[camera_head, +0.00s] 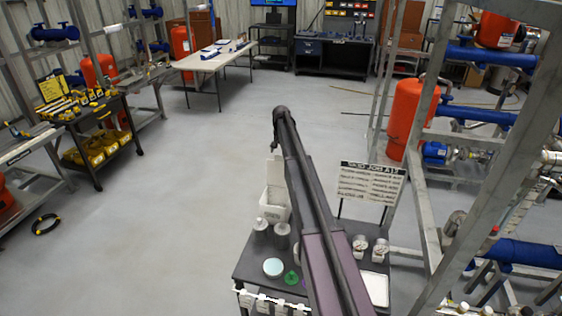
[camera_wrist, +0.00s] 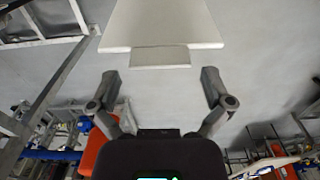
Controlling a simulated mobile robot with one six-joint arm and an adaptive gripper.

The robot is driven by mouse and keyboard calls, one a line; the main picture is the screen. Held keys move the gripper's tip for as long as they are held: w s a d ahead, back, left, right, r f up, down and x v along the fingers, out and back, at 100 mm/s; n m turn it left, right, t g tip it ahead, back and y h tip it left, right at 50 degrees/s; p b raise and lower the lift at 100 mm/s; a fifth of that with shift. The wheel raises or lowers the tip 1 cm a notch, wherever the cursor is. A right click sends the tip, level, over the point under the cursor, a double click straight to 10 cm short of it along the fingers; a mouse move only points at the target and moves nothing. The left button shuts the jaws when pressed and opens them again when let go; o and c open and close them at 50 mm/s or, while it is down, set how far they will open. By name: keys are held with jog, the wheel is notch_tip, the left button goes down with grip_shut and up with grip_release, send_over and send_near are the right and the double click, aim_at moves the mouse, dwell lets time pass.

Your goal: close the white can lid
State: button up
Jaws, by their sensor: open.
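The white can (camera_head: 272,210) stands at the back of the dark cart, partly hidden by my arm. Its white lid (camera_head: 275,172) is raised, standing up above the can. In the wrist view the lid (camera_wrist: 160,22) appears as a pale panel at the top, with a narrow tab (camera_wrist: 160,57) on its edge. My gripper (camera_wrist: 160,80) is open, with its two fingers apart on either side below the tab and nothing between them. In the head view my gripper (camera_head: 274,146) is small and dark, above the lid in the picture. Contact with the lid cannot be seen.
The dark cart (camera_head: 250,262) holds grey containers (camera_head: 260,228), a pale round dish (camera_head: 273,267), a green item (camera_head: 291,278) and a white tray (camera_head: 375,288). A sign board (camera_head: 370,183) and metal frame (camera_head: 412,190) stand right.

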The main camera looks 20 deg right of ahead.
aim_at(281, 171)
jog(key=shift+f+b, duration=0.8)
jog(key=shift+f, duration=0.25)
